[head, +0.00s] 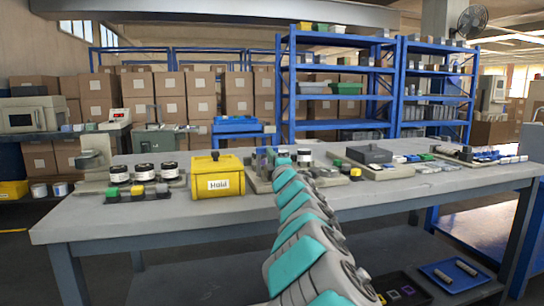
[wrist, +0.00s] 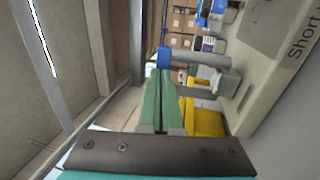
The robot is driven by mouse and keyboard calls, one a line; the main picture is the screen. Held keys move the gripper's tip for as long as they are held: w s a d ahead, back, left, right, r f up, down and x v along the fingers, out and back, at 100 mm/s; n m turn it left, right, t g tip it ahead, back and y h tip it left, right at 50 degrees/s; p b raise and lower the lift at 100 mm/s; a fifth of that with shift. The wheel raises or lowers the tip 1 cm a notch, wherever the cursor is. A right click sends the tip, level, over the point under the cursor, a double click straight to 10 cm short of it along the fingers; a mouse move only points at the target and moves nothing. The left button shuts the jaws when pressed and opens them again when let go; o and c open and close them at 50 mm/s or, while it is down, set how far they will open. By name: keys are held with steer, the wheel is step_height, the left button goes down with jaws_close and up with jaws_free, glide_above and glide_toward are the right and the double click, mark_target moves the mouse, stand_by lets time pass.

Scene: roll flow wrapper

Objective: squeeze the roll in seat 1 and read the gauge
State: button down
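My gripper shows in the wrist view (wrist: 162,100) as two green fingers lying side by side with only a thin dark line between them. A small blue piece (wrist: 165,57) is at their tips, beside a grey cylinder (wrist: 203,58); I cannot tell whether they touch it. In the head view my arm reaches over the table and hides the gripper. Several black-and-white rolls (head: 144,171) stand upright at the left of the table, behind small coloured blocks (head: 137,190). Another dark roll-like piece (head: 304,156) stands behind my arm. Seat numbers and a gauge reading cannot be made out.
A yellow box labelled "Hold" (head: 217,178) stands left of my arm. A dark grey box (head: 369,154) and small parts lie to the right. The grey table's (head: 110,217) front strip is clear. A beige panel lettered "Short" (wrist: 270,60) is close at right in the wrist view.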

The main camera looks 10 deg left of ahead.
steer(key=shift+b+x, duration=1.25)
steer(key=shift+x, duration=0.45)
steer(key=shift+w+a+r+b, duration=0.15)
steer(key=shift+w+r+b, duration=0.1)
steer(key=shift+w+b, duration=0.1)
steer(key=shift+r, duration=0.15)
steer(key=shift+s+r, duration=0.15)
steer(key=shift+s, duration=0.2)
steer(key=s+d+r, duration=0.2)
steer(key=s, duration=0.3)
steer(key=s+d+r+p, duration=0.1)
steer(key=s+d+r, duration=0.2)
steer(key=s, duration=0.3)
